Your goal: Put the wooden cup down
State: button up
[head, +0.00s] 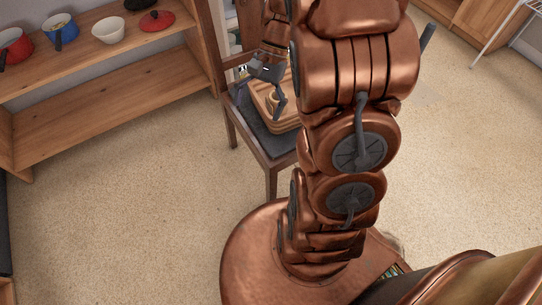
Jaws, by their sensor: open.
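My gripper (266,88) is open and points down over a wooden tray (288,123) on a chair. A small tan cup, likely the wooden cup (272,99), shows between or just behind the fingers and seems to stand in the tray. One dark finger reaches down beside the cup; I cannot tell whether it touches. My copper arm hides the right part of the tray and chair.
The dark chair (235,125) stands beside a wooden shelf (90,112). On the shelf top are a red pan (14,47), a blue pot (61,30), a white bowl (109,31) and a red lid (157,21). The floor (120,215) in front is clear.

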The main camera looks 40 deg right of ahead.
jog(key=s+a+r+n+h, duration=0.2)
jog(key=s+n, duration=0.3)
jog(key=s, duration=0.3)
jog(key=s+a+r+n+h, duration=0.2)
jog(key=s+a+n+h, duration=0.2)
jog(key=s+a+n, duration=0.1)
jog(key=s+n, duration=0.1)
jog(key=s, duration=0.1)
jog(key=shift+s, duration=0.35)
jog(key=shift+r, duration=0.1)
notch_tip(320, 180, up, 24)
jog(key=s+t+p, duration=0.1)
jog(key=p, duration=2.1)
jog(key=shift+s, duration=0.3)
